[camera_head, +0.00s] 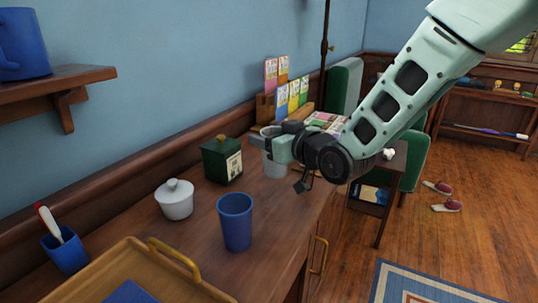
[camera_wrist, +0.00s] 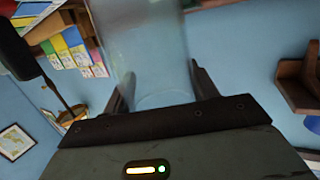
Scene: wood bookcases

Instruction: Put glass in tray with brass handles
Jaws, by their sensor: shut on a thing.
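My gripper (camera_head: 272,143) is shut on a clear glass (camera_head: 274,165) above the far part of the wooden sideboard. I cannot tell whether the glass's base touches the top. In the wrist view, the glass (camera_wrist: 150,50) stands between the two fingers (camera_wrist: 162,92). The tray with brass handles (camera_head: 110,268) is at the near left of the sideboard, partly cut off by the picture's edge. One brass handle (camera_head: 175,258) shows on its far side. A blue thing (camera_head: 130,292) lies in the tray. My gripper is well beyond the tray, up and to the right.
A blue cup (camera_head: 235,221), a white lidded pot (camera_head: 175,199) and a dark green box (camera_head: 222,160) stand between glass and tray. A blue holder (camera_head: 66,250) stands left of the tray. A card rack (camera_head: 285,92) is behind. A wall shelf (camera_head: 60,92) juts out at upper left.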

